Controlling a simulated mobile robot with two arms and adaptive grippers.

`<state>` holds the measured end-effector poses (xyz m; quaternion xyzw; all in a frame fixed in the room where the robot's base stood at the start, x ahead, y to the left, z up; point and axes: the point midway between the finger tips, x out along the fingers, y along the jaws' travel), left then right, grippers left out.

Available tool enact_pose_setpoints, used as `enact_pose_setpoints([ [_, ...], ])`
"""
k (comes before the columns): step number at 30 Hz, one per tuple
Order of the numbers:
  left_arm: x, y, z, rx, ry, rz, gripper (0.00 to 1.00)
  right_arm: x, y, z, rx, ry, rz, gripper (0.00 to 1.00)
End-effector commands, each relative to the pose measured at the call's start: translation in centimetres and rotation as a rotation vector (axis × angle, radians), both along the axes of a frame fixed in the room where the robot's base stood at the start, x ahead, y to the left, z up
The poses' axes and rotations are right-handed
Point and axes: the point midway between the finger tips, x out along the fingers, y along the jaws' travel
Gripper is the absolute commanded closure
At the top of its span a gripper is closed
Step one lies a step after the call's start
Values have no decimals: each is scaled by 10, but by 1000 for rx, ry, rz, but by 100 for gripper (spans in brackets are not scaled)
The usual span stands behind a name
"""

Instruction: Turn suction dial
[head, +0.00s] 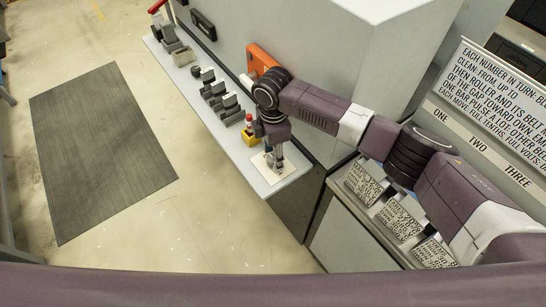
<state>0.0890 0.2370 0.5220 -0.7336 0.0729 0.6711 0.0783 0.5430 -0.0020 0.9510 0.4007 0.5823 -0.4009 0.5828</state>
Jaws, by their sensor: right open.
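My right gripper (274,163) reaches down over the near end of a pale control ledge (215,125). It is open, with its fingers over a small cream plate (260,168). A dial on that plate cannot be made out clearly, because the gripper and wrist cover much of it. Whether the fingers touch anything there cannot be told. My left gripper is not in view.
Several dark knobs or switches (213,90) stand along the ledge. A yellow block with a red top (249,132) is close beside my right gripper. An orange box (261,58) is on the grey machine (300,40). Printed stacks (401,216) lie at right. The floor around the dark mat (100,145) is clear.

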Motion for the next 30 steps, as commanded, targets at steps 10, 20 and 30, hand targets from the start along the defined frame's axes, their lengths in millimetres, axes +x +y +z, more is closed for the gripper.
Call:
enact_pose_setpoints([
  [10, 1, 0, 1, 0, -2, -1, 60, 0, 0, 1, 0, 0, 0, 71],
  [20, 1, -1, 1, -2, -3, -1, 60, 0, 0, 1, 0, 0, -1, 98],
  [30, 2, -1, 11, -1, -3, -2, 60, -1, 1, 2, 2, 3, -94, 98],
])
